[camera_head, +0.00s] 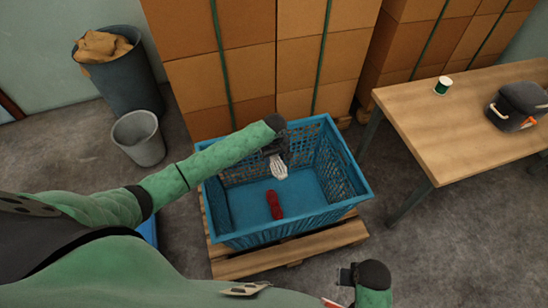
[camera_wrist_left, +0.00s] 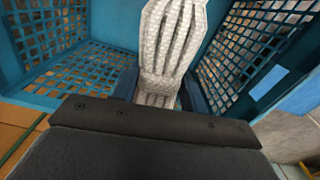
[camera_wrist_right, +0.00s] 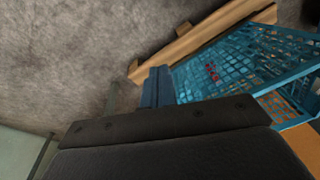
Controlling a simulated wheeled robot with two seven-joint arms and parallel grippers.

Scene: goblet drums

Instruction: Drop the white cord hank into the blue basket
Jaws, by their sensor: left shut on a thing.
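The blue basket (camera_head: 301,196) stands in the middle of the head view, open at the top with lattice walls. My left gripper (camera_head: 274,152) is over the basket, inside its outline near the back wall. It is shut on the white cord hank (camera_head: 279,168), which hangs below the jaws over the basket. In the left wrist view the hank (camera_wrist_left: 166,45) fills the space between the fingers. My right gripper (camera_head: 346,275) is in front of the basket to the right, away from it; its jaw opening is not clear. The basket also shows in the right wrist view (camera_wrist_right: 245,55).
A red object (camera_head: 274,205) lies on the basket floor. The basket rests on a wooden pallet (camera_head: 290,257). Stacked cardboard boxes (camera_head: 250,60) stand behind. A wooden table (camera_head: 450,125) is at right, with a green spool (camera_head: 442,86) and dark bag (camera_head: 520,104). Bins (camera_head: 138,138) stand left.

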